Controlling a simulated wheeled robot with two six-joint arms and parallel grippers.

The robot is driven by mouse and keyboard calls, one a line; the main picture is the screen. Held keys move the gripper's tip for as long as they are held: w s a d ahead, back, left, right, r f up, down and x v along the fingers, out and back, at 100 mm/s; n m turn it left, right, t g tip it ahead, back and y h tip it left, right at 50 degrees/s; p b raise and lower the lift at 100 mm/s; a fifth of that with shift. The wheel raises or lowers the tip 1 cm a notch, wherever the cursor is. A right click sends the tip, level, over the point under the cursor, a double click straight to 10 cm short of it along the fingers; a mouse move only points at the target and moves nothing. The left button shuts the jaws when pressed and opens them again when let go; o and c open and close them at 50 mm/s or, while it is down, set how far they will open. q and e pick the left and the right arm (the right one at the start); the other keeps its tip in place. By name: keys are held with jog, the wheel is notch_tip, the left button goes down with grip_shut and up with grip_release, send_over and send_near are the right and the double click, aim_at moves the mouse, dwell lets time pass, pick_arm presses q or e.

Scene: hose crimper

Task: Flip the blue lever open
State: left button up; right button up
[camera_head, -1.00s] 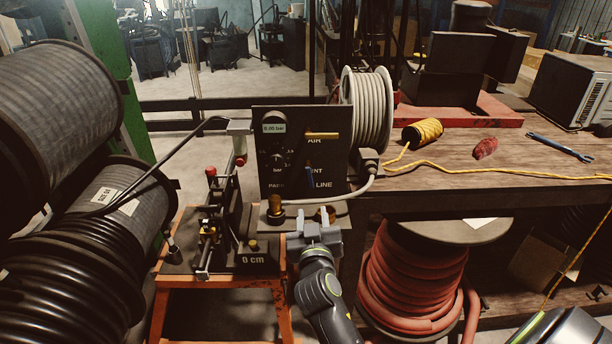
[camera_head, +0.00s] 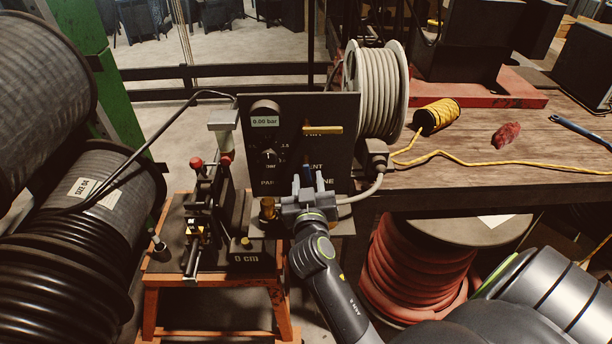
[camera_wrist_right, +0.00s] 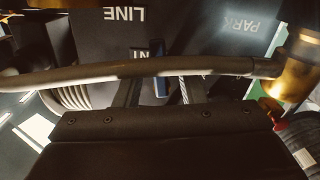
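The blue lever (camera_head: 308,173) is on the lower part of the dark control panel (camera_head: 286,110), near the partly hidden labels VENT, PARK and LINE. My right gripper (camera_head: 309,184) is in front of the panel, just below the lever. In the right wrist view, the fingers (camera_wrist_right: 160,92) are open and apart, with the blue lever (camera_wrist_right: 161,86) showing between them. I cannot tell whether either finger touches it. A dark hose (camera_wrist_right: 80,75) crosses in front of the fingers there. My left gripper is not in view.
A yellow lever (camera_head: 323,130) sits higher on the panel. A brass fitting (camera_head: 267,208) stands left of my gripper. The crimping device (camera_head: 205,205) with red knobs is further left. A grey hose reel (camera_head: 377,95) and wooden bench (camera_head: 455,165) are on the right.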

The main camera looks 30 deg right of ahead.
jog(key=shift+c, duration=0.6)
grip_shut()
jog(key=b, duration=0.1)
jog(key=m+b, duration=0.1)
jog(key=b, duration=0.1)
jog(key=shift+a+f+m, duration=0.15)
jog(key=shift+a+m, duration=0.05)
jog(key=shift+m, duration=0.4)
jog(key=shift+r, duration=0.2)
jog(key=shift+o, duration=0.6)
grip_release()
jog(key=shift+w, duration=0.1)
